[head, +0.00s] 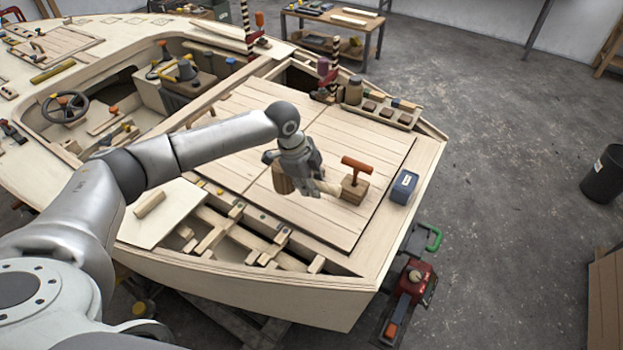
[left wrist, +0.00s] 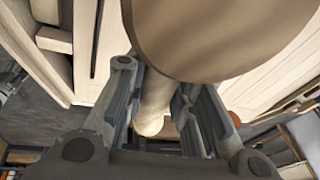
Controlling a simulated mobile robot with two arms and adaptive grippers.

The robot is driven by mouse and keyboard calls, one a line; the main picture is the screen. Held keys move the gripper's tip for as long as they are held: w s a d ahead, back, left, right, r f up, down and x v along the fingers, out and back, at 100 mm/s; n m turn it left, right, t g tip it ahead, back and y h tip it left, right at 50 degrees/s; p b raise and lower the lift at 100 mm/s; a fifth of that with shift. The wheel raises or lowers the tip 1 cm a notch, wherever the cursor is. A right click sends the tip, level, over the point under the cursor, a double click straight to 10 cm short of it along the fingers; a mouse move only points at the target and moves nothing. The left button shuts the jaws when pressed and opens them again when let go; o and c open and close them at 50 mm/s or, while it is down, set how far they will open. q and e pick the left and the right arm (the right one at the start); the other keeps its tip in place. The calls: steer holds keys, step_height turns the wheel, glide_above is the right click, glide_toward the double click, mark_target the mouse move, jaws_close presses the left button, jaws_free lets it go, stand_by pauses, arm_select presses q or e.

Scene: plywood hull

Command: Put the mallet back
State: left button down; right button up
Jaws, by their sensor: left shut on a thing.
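My left gripper (head: 308,180) is shut on the mallet and holds it over the plank deck panel. The mallet's brown head (head: 283,180) hangs at the left of the fingers in the head view, and its pale handle (head: 328,188) sticks out to the right. In the left wrist view the round mallet head (left wrist: 215,35) fills the upper middle. The pale handle (left wrist: 154,105) runs between the two fingers of my left gripper (left wrist: 160,110). The exact gap between mallet and deck cannot be told. My right gripper is not in view.
A wooden block with an orange T-handled tool (head: 355,178) stands close right of the mallet. A blue box (head: 404,187) sits at the deck edge. A wooden rack (head: 385,114) with a jar is behind. Open hull framing (head: 240,240) lies in front. The deck panel (head: 255,110) is clear behind.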

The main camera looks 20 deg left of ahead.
arm_select(q)
steer(key=shift+w+a+r, duration=0.2)
steer(key=shift+w+r, duration=0.1)
steer(key=shift+w, duration=0.25)
steer(key=shift+f+b, duration=0.65)
steer(key=shift+b, duration=0.1)
step_height(320, 180, down, 5)
steer(key=b, duration=0.4)
steer(key=shift+r+b, duration=0.1)
steer(key=shift+b, duration=0.3)
steer(key=shift+f, duration=0.6)
steer(key=shift+f, duration=0.2)
steer(key=c, duration=1.2)
jaws_free()
steer(key=shift+o, duration=0.2)
steer(key=shift+s+f, duration=0.1)
